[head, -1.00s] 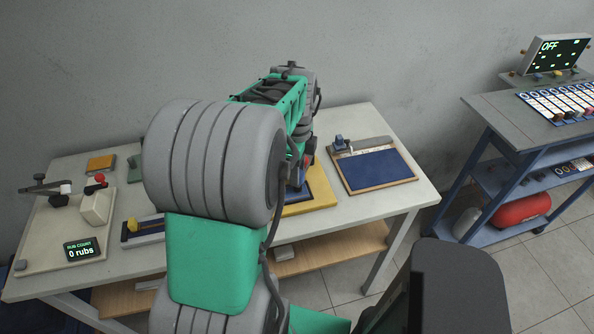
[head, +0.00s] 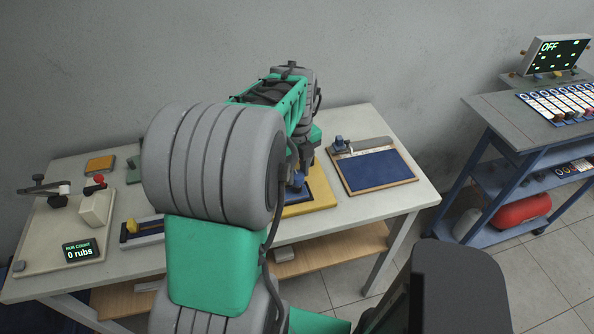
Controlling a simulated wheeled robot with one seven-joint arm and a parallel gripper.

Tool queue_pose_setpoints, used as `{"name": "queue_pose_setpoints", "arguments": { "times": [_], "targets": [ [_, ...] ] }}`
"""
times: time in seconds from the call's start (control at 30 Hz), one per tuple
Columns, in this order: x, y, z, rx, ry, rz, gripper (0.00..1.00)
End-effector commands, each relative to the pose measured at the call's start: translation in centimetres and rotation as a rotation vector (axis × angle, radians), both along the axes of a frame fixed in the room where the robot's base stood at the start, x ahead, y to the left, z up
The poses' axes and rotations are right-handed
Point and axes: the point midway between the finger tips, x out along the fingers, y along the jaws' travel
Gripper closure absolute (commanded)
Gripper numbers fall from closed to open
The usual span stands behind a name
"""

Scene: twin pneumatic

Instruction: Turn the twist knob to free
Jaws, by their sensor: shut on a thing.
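My arm stands in the middle of the head view, and its far end reaches down over a yellow board (head: 318,203) on the pale table. My gripper is hidden behind my own arm, so its fingers and what they hold do not show. A small blue part (head: 298,181) shows on the yellow board beside my arm, partly covered. I cannot tell whether it belongs to the twist knob. No knob can be made out for certain, nor its setting.
A blue panel (head: 377,171) with a clamp lies right on the table (head: 388,207). On the left, a pale board carries a red-topped part (head: 99,181) and a display (head: 80,251) reading "0 rubs". A blue cart (head: 497,118) with an "OFF" screen (head: 556,56) stands right.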

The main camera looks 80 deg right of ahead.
Motion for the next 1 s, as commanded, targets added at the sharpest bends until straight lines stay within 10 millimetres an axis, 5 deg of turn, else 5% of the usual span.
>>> {"name": "queue_pose_setpoints", "arguments": {
  "times": [0.43,0.47,0.5,0.7,1.0],
  "targets": [
    [0.0,-0.11,0.15,-0.004,0.0,-0.008,1.0],
    [0.0,-0.11,0.15,-0.004,0.0,-0.008,0.65],
    [0.0,-0.11,0.14,-0.004,0.0,-0.008,0.62],
    [0.0,-0.05,0.07,-0.001,0.0,-0.008,0.45],
    [0.01,-0.08,0.4,-0.003,0.0,-0.007,0.45]
  ]
}}
